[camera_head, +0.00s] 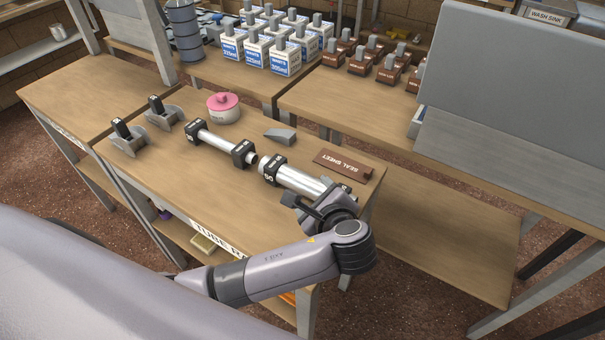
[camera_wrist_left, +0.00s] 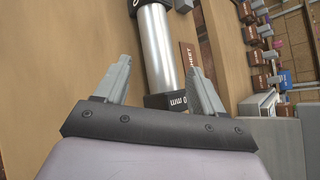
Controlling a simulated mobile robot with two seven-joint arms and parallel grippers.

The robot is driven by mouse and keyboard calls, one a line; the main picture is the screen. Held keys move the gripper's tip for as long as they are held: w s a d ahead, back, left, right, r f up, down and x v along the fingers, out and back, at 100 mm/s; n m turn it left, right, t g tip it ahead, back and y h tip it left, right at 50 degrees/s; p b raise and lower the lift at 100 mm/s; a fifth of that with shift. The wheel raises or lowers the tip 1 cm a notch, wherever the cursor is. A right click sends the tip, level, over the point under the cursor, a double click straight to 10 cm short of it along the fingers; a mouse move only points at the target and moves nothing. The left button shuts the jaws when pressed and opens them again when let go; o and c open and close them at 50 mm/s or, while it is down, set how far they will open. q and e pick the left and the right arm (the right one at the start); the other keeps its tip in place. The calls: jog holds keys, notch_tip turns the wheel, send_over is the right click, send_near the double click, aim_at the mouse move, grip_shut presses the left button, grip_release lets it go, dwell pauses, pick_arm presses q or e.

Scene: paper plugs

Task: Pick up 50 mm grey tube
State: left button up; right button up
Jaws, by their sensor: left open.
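The 50 mm grey tube (camera_head: 300,180) is the thicker of two silvery tubes lying on the wooden table (camera_head: 225,205). A black block marked 50 (camera_head: 272,170) is at its left end. In the left wrist view, the tube (camera_wrist_left: 160,50) runs between my finger tips, with a black block reading "0 mm" (camera_wrist_left: 170,102) nearer the palm. My left gripper (camera_head: 310,195) is over the tube's right part, open, one finger on each side; I cannot tell if they touch it. It also shows in the left wrist view (camera_wrist_left: 158,70). My arm hides the tube's right end. My right gripper is out of view.
A thinner tube (camera_head: 217,142) with black end blocks lies just left. A brown seal sheet (camera_head: 343,165), a grey wedge (camera_head: 281,136) and a pink-lidded pot (camera_head: 223,107) are behind. Two grey holders (camera_head: 128,138) stand at the left. A large grey panel (camera_head: 510,90) rises at the right.

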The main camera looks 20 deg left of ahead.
aim_at(306, 185)
pick_arm(q)
jog(key=shift+x, duration=3.5)
jog(key=shift+c, duration=0.3)
jog(key=c, duration=1.1)
